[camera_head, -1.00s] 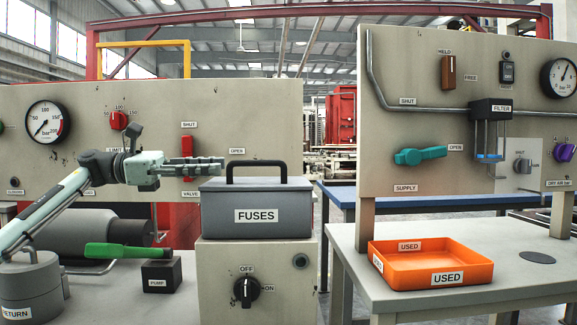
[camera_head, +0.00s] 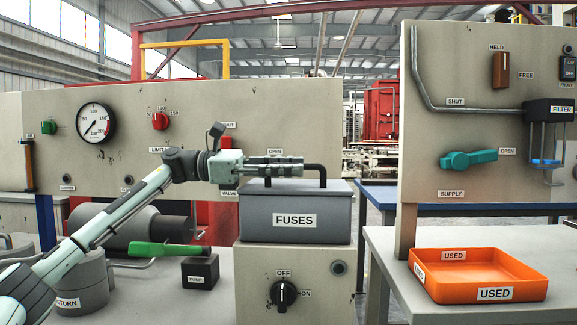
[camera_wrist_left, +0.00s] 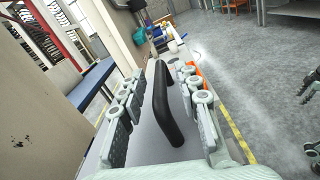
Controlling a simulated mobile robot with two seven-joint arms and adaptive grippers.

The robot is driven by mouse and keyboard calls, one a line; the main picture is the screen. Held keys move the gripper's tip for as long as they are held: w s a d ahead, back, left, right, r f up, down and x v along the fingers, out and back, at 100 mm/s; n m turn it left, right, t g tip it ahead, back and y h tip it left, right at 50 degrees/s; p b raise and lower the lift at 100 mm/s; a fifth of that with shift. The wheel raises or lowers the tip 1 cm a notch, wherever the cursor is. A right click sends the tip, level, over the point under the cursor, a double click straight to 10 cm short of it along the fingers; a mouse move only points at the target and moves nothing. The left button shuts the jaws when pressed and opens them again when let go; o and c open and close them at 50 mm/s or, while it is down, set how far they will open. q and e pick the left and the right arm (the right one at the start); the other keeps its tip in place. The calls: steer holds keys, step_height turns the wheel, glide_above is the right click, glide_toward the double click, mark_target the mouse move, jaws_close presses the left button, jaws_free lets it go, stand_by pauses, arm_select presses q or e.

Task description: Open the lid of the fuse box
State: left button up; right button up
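The grey fuse box (camera_head: 297,217), labelled FUSES, stands on a beige cabinet with its lid (camera_head: 337,186) closed. A black bar handle (camera_head: 322,173) arches over the lid. My left gripper (camera_head: 285,166) is level with the handle's top and hides much of it. In the left wrist view the handle (camera_wrist_left: 172,110) runs between the two spread fingers of the left gripper (camera_wrist_left: 163,88), with a gap on each side. A pale, dark-padded part at that view's right edge looks like my right gripper (camera_wrist_left: 311,118), cut off by the frame.
A black OFF/ON knob (camera_head: 283,293) is on the cabinet (camera_head: 255,265) below the box. A green pump handle (camera_head: 165,250) lies left of it. An orange USED tray (camera_head: 478,275) sits on the right table. A panel (camera_head: 180,100) stands behind the box.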

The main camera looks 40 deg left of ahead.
arm_select(q)
jaws_close()
steer(key=shift+r, duration=0.1)
stand_by(0.3)
